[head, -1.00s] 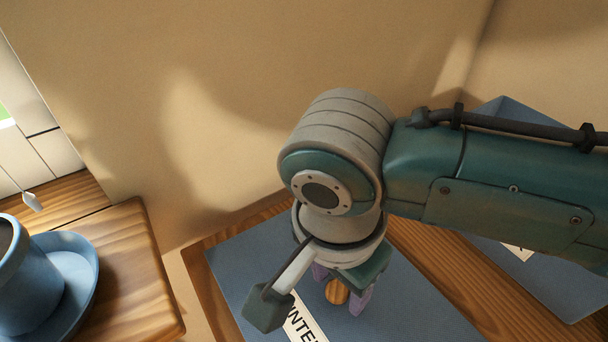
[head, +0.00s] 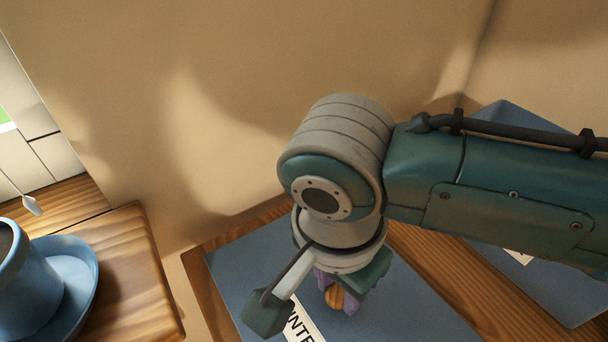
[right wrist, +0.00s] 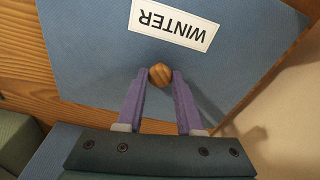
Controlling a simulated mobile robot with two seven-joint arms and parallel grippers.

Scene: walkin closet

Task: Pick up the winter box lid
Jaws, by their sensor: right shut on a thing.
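The winter box lid (head: 240,262) is a flat blue panel with a white WINTER label (head: 303,326) and a round wooden knob (head: 335,295). It lies on the wooden shelf, partly hidden by my right arm. In the right wrist view the lid (right wrist: 85,60) fills the upper middle, with its label (right wrist: 174,22) upside down. My right gripper (right wrist: 160,76) has its purple fingers shut on the knob (right wrist: 160,75), one on each side. I cannot tell whether the lid is lifted. My left gripper is not in view.
A second blue box top (head: 570,290) with a partly hidden label lies at the right on the wooden shelf (head: 430,245). A blue cup (head: 25,285) on a saucer (head: 75,285) stands on wood at the left. The beige wall (head: 200,120) is close behind.

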